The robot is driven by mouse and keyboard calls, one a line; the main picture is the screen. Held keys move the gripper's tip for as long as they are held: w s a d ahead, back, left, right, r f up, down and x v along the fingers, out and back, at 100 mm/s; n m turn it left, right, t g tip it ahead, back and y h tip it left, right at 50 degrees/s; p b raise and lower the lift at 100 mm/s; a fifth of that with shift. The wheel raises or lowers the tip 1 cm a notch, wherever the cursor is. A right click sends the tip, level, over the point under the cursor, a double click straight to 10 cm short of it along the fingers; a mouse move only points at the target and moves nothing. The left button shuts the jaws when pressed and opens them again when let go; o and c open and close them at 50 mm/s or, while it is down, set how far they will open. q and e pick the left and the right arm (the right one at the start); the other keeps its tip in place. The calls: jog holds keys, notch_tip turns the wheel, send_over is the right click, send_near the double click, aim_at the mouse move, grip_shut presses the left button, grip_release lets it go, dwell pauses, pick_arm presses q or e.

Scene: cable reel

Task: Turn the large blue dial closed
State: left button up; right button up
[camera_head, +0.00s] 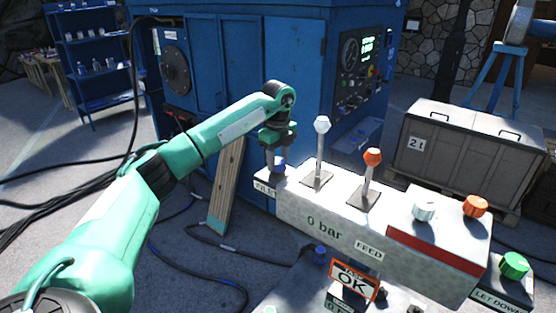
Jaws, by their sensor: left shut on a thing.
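My left arm reaches in from the left, and its gripper (277,158) points down at the left end of the grey console (300,208). It is shut on a blue dial (279,168) on the console's top, beside a partly covered label. The fingers hide much of the dial, so its turn position cannot be told. A smaller blue knob (320,254) sits lower, on the front panel. My right gripper is not in view.
A white-knobbed lever (322,126) and an orange-knobbed lever (372,158) stand right of the gripper. White (425,210), orange (475,206) and green (514,265) knobs are farther right. A blue cabinet (235,75) stands behind; cables lie on the floor.

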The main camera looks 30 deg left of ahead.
aim_at(278, 160)
pick_arm(q)
jog(key=shift+r+n, duration=0.1)
jog(key=shift+n, duration=0.6)
jog(key=o, duration=1)
jog(key=shift+r+b, duration=0.3)
jog(key=shift+r, duration=0.05)
notch_tip(278, 160, up, 6)
jog(key=shift+r+b, duration=0.15)
jog(key=shift+b, duration=0.9)
notch_tip(278, 160, up, 7)
